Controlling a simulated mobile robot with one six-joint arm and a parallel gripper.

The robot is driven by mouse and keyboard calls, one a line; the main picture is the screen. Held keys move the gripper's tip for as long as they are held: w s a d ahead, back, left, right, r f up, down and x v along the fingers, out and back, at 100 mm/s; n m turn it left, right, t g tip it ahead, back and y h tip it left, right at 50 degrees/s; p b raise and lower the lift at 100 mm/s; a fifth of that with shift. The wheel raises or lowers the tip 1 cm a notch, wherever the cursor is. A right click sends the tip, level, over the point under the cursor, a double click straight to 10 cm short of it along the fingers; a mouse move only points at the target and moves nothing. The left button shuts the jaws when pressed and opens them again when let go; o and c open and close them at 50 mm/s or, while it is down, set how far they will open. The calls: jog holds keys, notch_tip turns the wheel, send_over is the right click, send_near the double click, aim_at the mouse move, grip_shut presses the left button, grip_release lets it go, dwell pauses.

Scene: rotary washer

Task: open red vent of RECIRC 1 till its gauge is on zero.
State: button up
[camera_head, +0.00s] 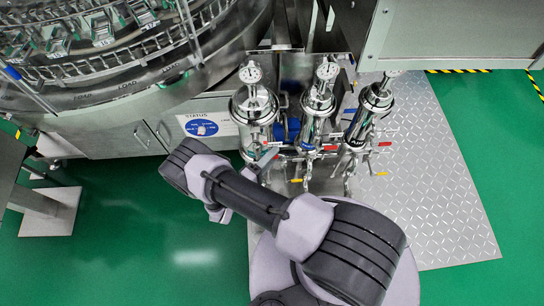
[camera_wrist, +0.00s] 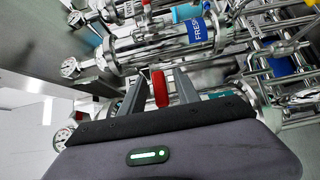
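A red vent handle (camera_wrist: 160,89) stands between the two fingers of my gripper (camera_wrist: 159,76) in the wrist view. The fingers are apart, with a gap on both sides of the handle; contact does not show. The handle belongs to the nearest housing, mostly hidden behind my gripper; its label cannot be read. A gauge (camera_wrist: 62,138) shows at lower left, its needle too small to read. In the head view the left housing (camera_head: 254,106) with its gauge (camera_head: 250,73) stands by my gripper, which is largely hidden by my arm.
A middle housing (camera_head: 318,105) and a right housing (camera_head: 370,112) stand close by, with several colored handles and pipes below. A housing labeled FRESH (camera_wrist: 196,30) lies beyond in the wrist view. A rotary washer (camera_head: 120,80) is at left. Green floor (camera_head: 120,230) is clear.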

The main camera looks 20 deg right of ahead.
jog(key=shift+c, duration=0.5)
grip_shut()
dwell(0.8)
